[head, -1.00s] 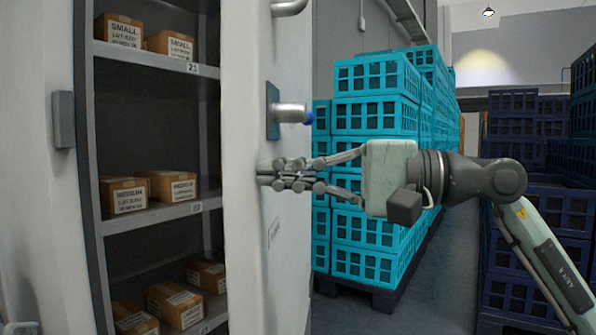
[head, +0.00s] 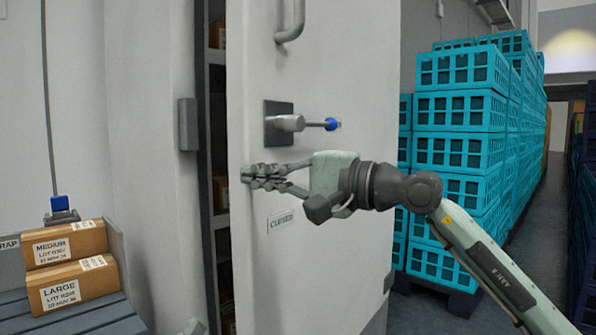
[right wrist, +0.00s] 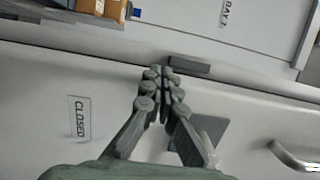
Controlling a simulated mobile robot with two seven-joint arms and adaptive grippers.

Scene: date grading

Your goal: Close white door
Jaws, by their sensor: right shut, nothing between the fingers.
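The white door (head: 340,110) stands partly open in the head view. A narrow dark gap with shelves (head: 216,180) shows at its left edge. It carries a latch with a blue-tipped lever (head: 300,123), a grey handle (head: 291,24) and a "CLOSED" label (head: 281,221). My right gripper (head: 249,174) is shut and empty, its fingertips at the door's face near the left edge, below the latch. In the right wrist view the shut fingers (right wrist: 163,72) lie over the door (right wrist: 50,100) near its edge. Whether they touch it is unclear.
A white wall (head: 140,120) with a grey block (head: 188,124) stands left of the gap. Boxes (head: 70,284) marked MEDIUM and LARGE sit on a grey slatted surface (head: 95,318) at lower left. Stacked turquoise crates (head: 455,150) stand at right, with an aisle beside them.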

